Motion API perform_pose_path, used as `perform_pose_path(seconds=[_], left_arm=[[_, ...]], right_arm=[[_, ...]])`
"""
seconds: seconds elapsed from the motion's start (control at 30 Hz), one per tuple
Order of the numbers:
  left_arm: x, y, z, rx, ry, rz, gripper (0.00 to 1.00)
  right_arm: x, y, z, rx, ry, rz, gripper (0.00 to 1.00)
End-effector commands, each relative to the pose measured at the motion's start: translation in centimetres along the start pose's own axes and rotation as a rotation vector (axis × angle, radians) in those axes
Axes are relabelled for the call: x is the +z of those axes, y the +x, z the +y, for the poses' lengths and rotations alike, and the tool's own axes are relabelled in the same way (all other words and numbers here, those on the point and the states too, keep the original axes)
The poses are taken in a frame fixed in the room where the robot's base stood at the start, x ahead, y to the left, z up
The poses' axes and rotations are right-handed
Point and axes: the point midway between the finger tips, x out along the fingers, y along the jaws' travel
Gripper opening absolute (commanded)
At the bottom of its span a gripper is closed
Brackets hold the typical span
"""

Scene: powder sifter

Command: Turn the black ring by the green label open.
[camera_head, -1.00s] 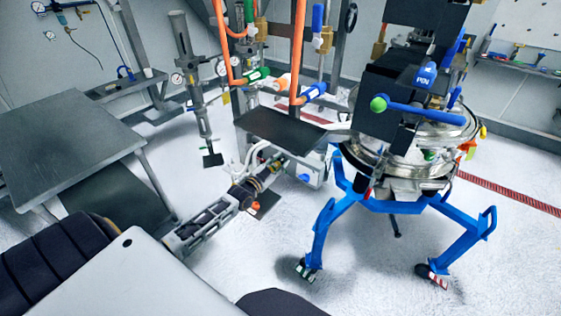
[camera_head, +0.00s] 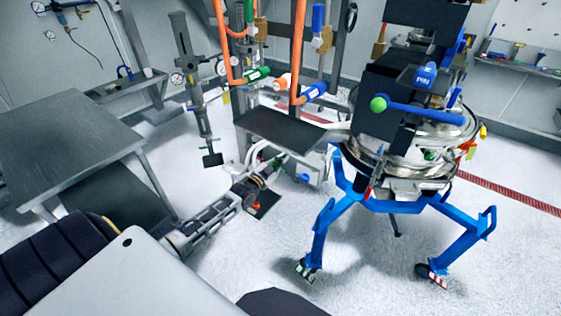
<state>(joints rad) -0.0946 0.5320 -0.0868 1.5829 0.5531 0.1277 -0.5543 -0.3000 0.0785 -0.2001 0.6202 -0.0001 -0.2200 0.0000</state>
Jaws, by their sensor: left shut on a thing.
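My left gripper (camera_head: 238,197) reaches in from the lower left, and its long grey fingers are shut at the black ring (camera_head: 250,187). The ring is part of a slanted pipe fitting in the middle of the floor area, below a dark flat plate. A small green patch (camera_head: 277,161) shows just beyond the ring; I cannot tell whether it is the green label. A small orange-red piece (camera_head: 257,205) shows at the ring's lower side. The fingertips and part of the ring hide each other. My right gripper is not in view.
The steel sifter (camera_head: 400,165) on blue legs (camera_head: 322,225) stands to the right. The dark plate (camera_head: 283,134) lies above the fitting, with orange pipes (camera_head: 299,50) behind. A grey table (camera_head: 65,135) stands at the left. The white floor between fitting and legs is clear.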

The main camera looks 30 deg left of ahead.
Motion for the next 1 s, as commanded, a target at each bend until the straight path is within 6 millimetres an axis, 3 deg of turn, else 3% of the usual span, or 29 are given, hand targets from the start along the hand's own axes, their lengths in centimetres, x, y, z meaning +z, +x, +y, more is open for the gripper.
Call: perform_pose_path(seconds=[0.47,1.0], left_arm=[[0.0,0.0,-0.3,0.000,-0.062,0.000,0.00],[0.3,0.0,-1.8,0.001,-0.400,0.001,0.00]], right_arm=[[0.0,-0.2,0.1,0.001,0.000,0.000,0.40],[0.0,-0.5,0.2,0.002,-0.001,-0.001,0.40]])
